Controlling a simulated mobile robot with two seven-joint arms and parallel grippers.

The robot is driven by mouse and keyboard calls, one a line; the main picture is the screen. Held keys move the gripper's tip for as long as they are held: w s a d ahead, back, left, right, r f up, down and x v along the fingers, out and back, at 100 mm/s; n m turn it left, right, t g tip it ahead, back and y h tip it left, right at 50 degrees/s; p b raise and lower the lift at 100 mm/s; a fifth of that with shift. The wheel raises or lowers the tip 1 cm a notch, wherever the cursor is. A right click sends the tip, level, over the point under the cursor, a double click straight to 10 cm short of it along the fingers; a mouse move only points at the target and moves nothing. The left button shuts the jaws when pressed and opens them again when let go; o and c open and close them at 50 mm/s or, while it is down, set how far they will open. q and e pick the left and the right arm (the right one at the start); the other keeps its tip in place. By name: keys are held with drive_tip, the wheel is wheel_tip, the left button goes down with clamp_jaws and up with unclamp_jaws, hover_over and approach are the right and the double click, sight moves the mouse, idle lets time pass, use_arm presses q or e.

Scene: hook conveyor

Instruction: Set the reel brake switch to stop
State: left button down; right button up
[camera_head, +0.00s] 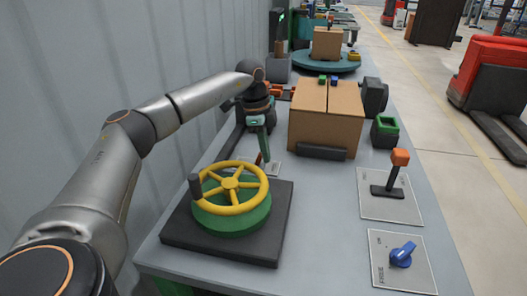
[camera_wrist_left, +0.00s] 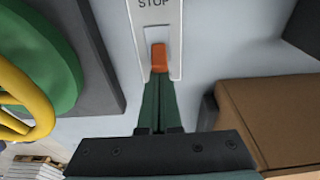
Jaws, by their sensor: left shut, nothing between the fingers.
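A switch with an orange-red lever (camera_wrist_left: 158,57) sits on a pale plate (camera_wrist_left: 174,18) that reads STOP above the lever in the left wrist view. In the head view the lever (camera_head: 258,158) shows small beside my left gripper, and part of the plate (camera_head: 274,169) is visible. My left gripper (camera_wrist_left: 158,80) is shut and empty. Its green fingertips are right at the lever's near end and overlap it in the picture; I cannot tell whether they touch. The gripper (camera_head: 265,160) points down in the head view. My right gripper is not in view.
A yellow handwheel (camera_head: 232,183) on a green base stands just nearer than the switch. A cardboard box (camera_head: 327,110) stands close to its right. An orange-topped lever (camera_head: 399,160) and a blue knob (camera_head: 402,254) are on the right. The table's front middle (camera_head: 325,235) is clear.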

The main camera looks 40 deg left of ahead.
use_arm(q)
drive_tip(key=shift+s+a+r+p, duration=0.1)
drive_tip(key=shift+a+r+p, duration=0.15)
drive_tip(key=shift+p, duration=0.1)
drive_tip(key=shift+s+a+h+p, duration=0.2)
drive_tip(key=shift+h+p, duration=0.2)
drive_tip(key=shift+s+a+t+h+p, duration=0.15)
drive_tip(key=shift+a+t+h+p, duration=0.15)
drive_tip(key=shift+t+h, duration=0.15)
drive_tip(key=shift+a+t+h, duration=0.15)
drive_tip(key=shift+t+h, duration=0.1)
drive_tip(key=shift+h, duration=0.1)
drive_tip(key=shift+s+a+h+p, duration=0.15)
drive_tip(key=shift+h+p, duration=0.15)
drive_tip(key=shift+p, duration=0.15)
drive_tip(key=shift+d, duration=0.2)
drive_tip(key=shift+r+p, duration=0.8)
drive_tip(key=shift+p, duration=0.2)
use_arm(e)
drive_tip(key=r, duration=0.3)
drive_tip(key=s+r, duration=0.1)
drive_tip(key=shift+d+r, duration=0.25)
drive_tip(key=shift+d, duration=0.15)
